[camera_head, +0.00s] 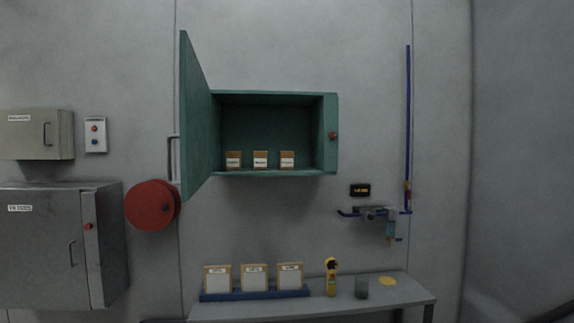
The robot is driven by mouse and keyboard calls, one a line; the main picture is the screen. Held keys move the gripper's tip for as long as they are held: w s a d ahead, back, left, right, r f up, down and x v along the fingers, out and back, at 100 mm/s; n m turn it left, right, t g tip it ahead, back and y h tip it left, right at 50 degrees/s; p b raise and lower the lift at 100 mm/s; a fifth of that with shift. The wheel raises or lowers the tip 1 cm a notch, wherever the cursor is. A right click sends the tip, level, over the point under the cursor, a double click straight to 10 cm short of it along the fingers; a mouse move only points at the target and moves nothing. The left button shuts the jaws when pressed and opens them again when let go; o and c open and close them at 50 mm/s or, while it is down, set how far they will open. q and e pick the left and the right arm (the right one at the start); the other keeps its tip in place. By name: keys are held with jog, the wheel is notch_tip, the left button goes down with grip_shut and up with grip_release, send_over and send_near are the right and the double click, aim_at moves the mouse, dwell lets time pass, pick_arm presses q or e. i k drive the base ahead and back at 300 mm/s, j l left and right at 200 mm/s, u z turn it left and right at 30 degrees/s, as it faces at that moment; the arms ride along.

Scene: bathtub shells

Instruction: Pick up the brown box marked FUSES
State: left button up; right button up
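Three small brown boxes with white labels stand in a row on the floor of the open green wall cabinet (333,110): a left box (233,154), a middle box (260,154) and a right box (287,154). They stand upright and apart. Their label print is too small to read, so I cannot tell which is marked FUSES. The cabinet door (195,115) is swung open on the left side. Neither of my grippers is in view.
A grey bench (400,295) below holds a blue rack (255,294) with three framed cards, a yellow tool (331,280), a dark cup (361,287) and a yellow disc (387,281). A red round reel (152,205) and grey cabinets (45,250) are left.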

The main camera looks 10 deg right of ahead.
aim_at(233, 157)
jog(key=i+l+u, duration=0.15)
jog(key=i+l, duration=0.15)
jog(key=i+l+u, duration=0.1)
jog(key=i+l, duration=0.15)
jog(key=l, duration=0.3)
jog(key=i+l+u, duration=0.15)
jog(key=l, duration=0.3)
jog(key=i+l+u, duration=0.1)
jog(key=i+l, duration=0.25)
jog(key=l, duration=0.15)
jog(key=i+l+u, duration=0.15)
jog(key=l, duration=0.35)
jog(key=i+l+u, duration=0.1)
jog(key=i+l, duration=0.15)
jog(key=l, duration=0.3)
jog(key=i+l+u, duration=0.15)
jog(key=l, duration=0.4)
jog(key=i+l+u, duration=0.1)
jog(key=l, duration=0.45)
